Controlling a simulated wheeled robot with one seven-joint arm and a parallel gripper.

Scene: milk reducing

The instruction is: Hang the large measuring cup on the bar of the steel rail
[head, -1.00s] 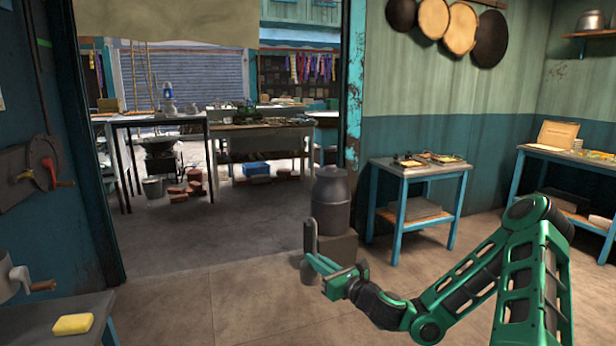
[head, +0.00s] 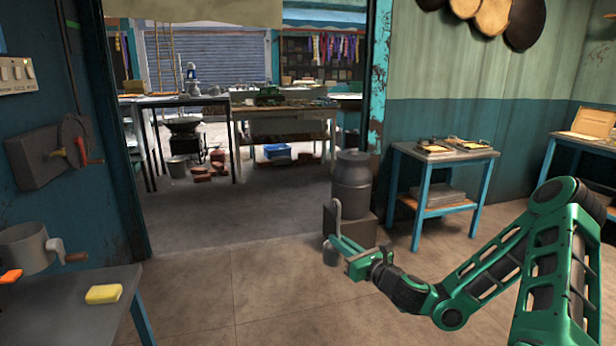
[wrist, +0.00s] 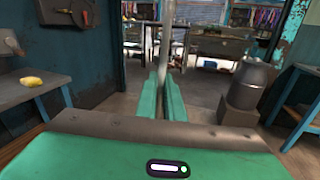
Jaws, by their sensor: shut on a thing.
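The large measuring cup is in my gripper (head: 334,240), out over the open floor. Its long upright grey handle (head: 337,212) rises above the fingers, and its small grey bowl (head: 330,256) hangs below them. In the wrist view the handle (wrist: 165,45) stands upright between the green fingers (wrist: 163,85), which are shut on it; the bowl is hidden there. I cannot make out the steel rail or its bar in either view.
A grey table (head: 60,315) with a yellow sponge (head: 103,294) stands at the left. A dark milk can (head: 352,185) sits on a block behind my gripper. A blue side table (head: 443,172) stands right of it. The floor between (head: 230,290) is clear.

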